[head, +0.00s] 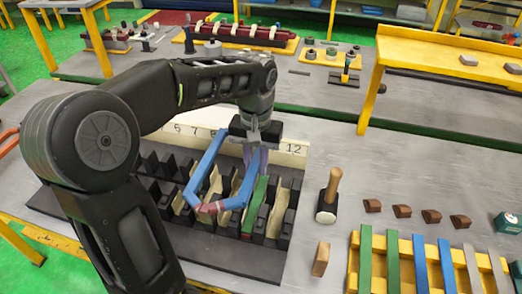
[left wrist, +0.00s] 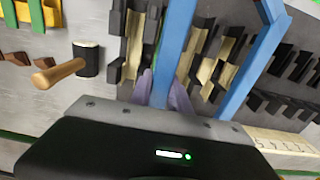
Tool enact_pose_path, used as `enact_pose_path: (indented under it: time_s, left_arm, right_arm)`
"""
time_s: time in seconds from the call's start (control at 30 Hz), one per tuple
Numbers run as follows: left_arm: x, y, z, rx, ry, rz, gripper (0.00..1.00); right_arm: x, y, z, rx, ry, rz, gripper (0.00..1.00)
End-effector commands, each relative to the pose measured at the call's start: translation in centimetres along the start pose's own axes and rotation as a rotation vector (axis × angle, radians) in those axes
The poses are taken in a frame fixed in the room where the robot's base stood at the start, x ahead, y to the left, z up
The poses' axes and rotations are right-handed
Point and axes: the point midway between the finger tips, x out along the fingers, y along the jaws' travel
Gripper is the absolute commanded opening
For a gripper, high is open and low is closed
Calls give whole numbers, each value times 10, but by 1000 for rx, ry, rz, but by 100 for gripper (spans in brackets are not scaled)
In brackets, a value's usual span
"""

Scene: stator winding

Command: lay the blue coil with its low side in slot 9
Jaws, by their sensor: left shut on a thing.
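The blue coil (head: 205,160) is a bent loop with a reddish wrap at its front end. My left gripper (head: 256,155) is shut on its right leg, above the black slotted stator (head: 225,250). In the left wrist view, the fingers (left wrist: 163,92) close around one blue leg of the coil (left wrist: 178,40), and the other leg slants away at right. Several slots hold cream liners, and a green strip (head: 257,205) lies in one. The number strip (head: 292,149) shows 5, 6, 7 and 12; my arm hides the numbers between, so slot 9's label is hidden.
A mallet (head: 328,197) stands right of the stator, with a wooden block (head: 321,259) in front of it. Several brown blocks (head: 402,211) lie farther right. A yellow rack (head: 353,265) holds green, blue and grey strips. Bare grey table lies behind the mallet.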

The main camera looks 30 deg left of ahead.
Motion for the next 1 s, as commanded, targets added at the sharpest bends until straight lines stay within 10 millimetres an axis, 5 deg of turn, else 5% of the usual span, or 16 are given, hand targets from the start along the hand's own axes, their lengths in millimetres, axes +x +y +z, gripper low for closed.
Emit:
enact_pose_path:
  time_s: [0.43,1.0]
  left_arm:
    - [6,0,0,0,1,0,0]
    - [55,-1,8,-2,2,0,0]
  right_arm:
    - [5,2,0,-1,1,-1,59]
    - [41,11,-6,-10,13,-14,59]
